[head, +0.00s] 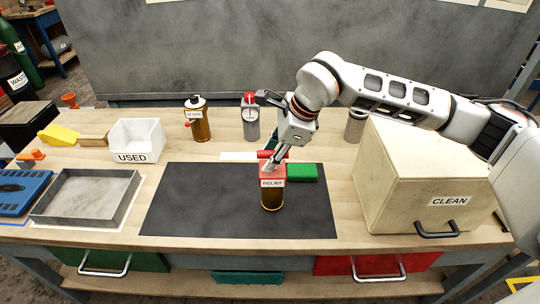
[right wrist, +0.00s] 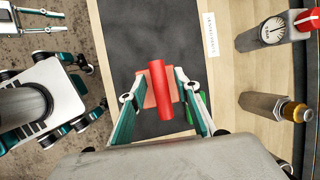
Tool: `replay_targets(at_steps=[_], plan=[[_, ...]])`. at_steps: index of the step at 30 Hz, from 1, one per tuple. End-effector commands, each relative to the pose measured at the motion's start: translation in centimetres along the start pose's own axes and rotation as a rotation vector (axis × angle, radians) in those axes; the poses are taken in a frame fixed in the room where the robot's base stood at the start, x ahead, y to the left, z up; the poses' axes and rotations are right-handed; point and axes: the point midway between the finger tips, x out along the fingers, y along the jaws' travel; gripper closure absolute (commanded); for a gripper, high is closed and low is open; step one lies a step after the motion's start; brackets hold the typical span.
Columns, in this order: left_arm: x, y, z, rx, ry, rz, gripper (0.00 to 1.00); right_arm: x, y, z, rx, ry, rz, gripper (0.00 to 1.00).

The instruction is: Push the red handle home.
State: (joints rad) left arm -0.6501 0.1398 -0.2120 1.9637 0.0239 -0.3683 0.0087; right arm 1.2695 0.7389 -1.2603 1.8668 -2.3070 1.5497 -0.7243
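The relief unit, an amber cylinder (head: 271,198) with a red top block labelled RELIEF (head: 272,183), stands upright on the dark mat. A round red handle (right wrist: 160,90) shows in the right wrist view, lying over the paler red block (right wrist: 175,91). My right gripper (head: 270,163) reaches down from above at the red block. In the right wrist view its fingers (right wrist: 162,92) are apart, one on each side of the handle; contact with the block is unclear. My left gripper (right wrist: 38,21) shows only in the right wrist view, off the table, fingers apart and empty.
A green block (head: 302,172) lies right of the relief unit. Behind stand a gauge can (head: 250,122) and an oil bottle (head: 196,122). The CLEAN box (head: 420,170) is right; the USED bin (head: 137,140) and a grey tray (head: 88,197) are left. The mat's left part (head: 200,200) is clear.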

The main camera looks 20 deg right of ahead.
Motion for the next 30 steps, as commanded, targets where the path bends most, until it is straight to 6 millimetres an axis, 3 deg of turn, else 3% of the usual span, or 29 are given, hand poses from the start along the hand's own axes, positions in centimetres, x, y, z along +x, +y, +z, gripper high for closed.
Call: replay_targets(at_steps=[18, 30], plan=[[0.1, 0.0, 0.0, -0.001, 0.000, 0.000, 0.76, -10.5, -0.1, 0.0, 0.000, 0.000, -0.002, 0.68], [0.1, 0.0, 0.0, -0.001, 0.000, 0.000, 0.76, -11.7, 0.1, 0.0, 0.000, 0.001, 0.001, 0.68]])
